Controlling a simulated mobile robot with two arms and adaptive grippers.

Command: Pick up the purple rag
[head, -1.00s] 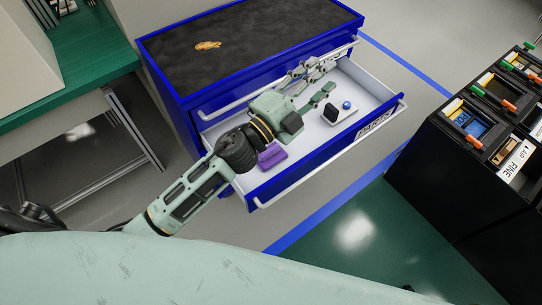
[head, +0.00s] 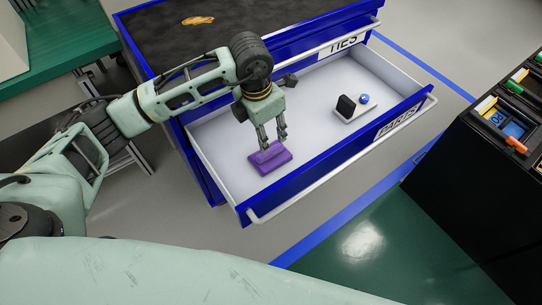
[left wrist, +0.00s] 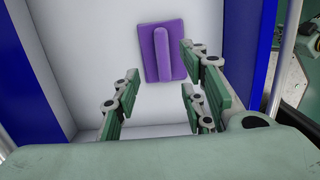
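The purple rag (head: 271,162) lies flat on the white floor of the open drawer (head: 222,143), near its left front corner. It has a raised ridge along its middle. My left gripper (head: 268,146) points down, with its fingertips just over the rag in the head view. In the left wrist view the gripper (left wrist: 160,78) has its fingers spread apart with nothing between them. The rag (left wrist: 152,52) lies beyond the fingertips there, and I cannot tell the exact gap. My right gripper is not in view.
A small board (head: 354,116) with a black block (head: 346,106) and a blue ball (head: 364,99) sits at the drawer's right. The drawer's blue front (head: 310,160) and side walls surround the rag. A dark bin rack (head: 470,165) stands at right.

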